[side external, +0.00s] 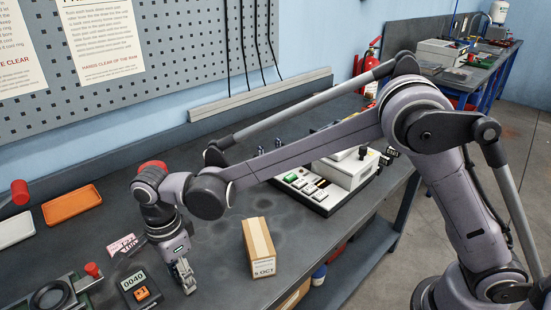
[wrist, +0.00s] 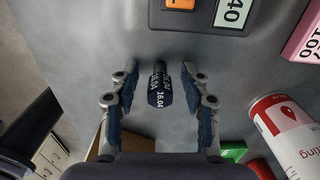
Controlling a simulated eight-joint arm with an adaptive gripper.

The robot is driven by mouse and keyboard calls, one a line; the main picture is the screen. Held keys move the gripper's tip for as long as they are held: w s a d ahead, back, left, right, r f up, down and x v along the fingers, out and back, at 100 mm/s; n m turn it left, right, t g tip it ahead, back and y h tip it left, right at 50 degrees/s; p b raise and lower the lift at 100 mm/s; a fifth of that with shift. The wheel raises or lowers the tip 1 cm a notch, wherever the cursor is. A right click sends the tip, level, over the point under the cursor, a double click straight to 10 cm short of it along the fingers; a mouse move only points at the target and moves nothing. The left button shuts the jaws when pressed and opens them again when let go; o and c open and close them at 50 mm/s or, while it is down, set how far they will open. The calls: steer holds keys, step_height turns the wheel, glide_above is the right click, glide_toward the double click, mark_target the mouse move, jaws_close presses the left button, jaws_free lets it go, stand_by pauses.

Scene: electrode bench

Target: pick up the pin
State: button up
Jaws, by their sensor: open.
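The pin (wrist: 160,88) appears to be the small dark piece with white printed markings, one reading 16.04, in the wrist view. It lies on the grey bench top (wrist: 90,40) between the two fingers of my gripper (wrist: 160,75). The fingers are open, with a visible gap on each side of it. In the side view my gripper (side external: 184,277) points down, low over the bench, just right of the counter box. I cannot make out the pin there.
A counter reading 0040 (side external: 140,287) stands close to my gripper, with a pink block (side external: 122,244) behind it. A cardboard box (side external: 259,247) stands to the right. A red-and-white can (wrist: 287,140) shows in the wrist view. An orange tray (side external: 72,205) lies at the back left.

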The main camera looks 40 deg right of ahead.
jaws_close()
